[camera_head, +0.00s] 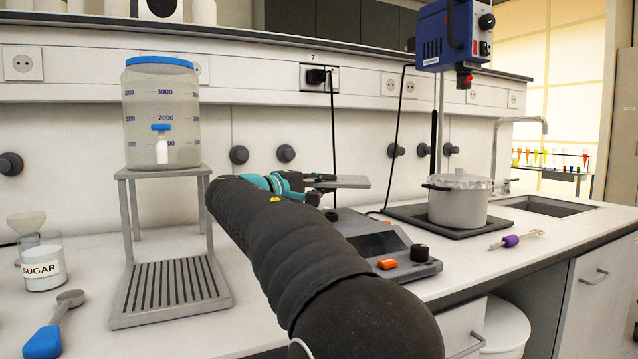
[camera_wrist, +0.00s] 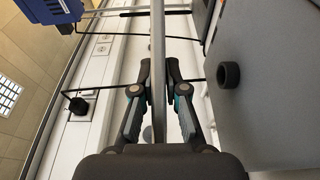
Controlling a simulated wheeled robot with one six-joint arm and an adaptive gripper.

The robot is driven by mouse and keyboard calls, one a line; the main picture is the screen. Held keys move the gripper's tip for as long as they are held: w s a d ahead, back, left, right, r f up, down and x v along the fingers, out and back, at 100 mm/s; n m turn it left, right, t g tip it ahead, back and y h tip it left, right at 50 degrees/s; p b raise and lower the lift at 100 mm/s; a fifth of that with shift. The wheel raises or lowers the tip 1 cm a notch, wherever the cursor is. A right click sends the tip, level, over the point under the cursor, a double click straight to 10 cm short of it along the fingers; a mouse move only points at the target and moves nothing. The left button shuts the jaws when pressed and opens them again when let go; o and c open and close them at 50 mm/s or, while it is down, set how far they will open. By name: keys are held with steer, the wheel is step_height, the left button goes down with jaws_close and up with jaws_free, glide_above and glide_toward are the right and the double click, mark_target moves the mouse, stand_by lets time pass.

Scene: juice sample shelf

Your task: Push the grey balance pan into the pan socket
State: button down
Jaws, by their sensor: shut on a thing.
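The grey balance pan (camera_head: 352,182) is a thin, flat plate held about level above the balance (camera_head: 378,243). My gripper (camera_head: 322,179) is shut on the pan's near left side. In the wrist view, the pan (camera_wrist: 158,45) shows edge-on as a grey strip between the two fingertips of my gripper (camera_wrist: 158,72). The balance body (camera_wrist: 275,85), with a black knob, lies to the right there, apart from the pan. In the head view my arm covers much of the balance.
A pot (camera_head: 458,205) stands on a dark plate right of the balance, under a blue stirrer (camera_head: 446,35). A metal stand (camera_head: 122,225) with a big jar (camera_head: 160,110) is at left. A sugar jar (camera_head: 42,268) and blue-handled scoop (camera_head: 50,335) lie front left.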

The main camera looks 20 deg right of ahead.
steer(key=shift+s+f+b, duration=0.1)
steer(key=shift+f+b, duration=1.05)
steer(key=shift+f, duration=1.1)
steer(key=shift+a+r, duration=0.1)
steer(key=shift+a, duration=0.1)
steer(key=shift+f+b, duration=0.8)
steer(key=shift+b, duration=0.4)
stand_by(0.7)
steer(key=shift+r, duration=0.25)
steer(key=shift+r+p, duration=0.2)
steer(key=shift+p, duration=0.1)
stand_by(0.5)
steer(key=shift+f+b, duration=0.4)
steer(key=shift+b, duration=0.1)
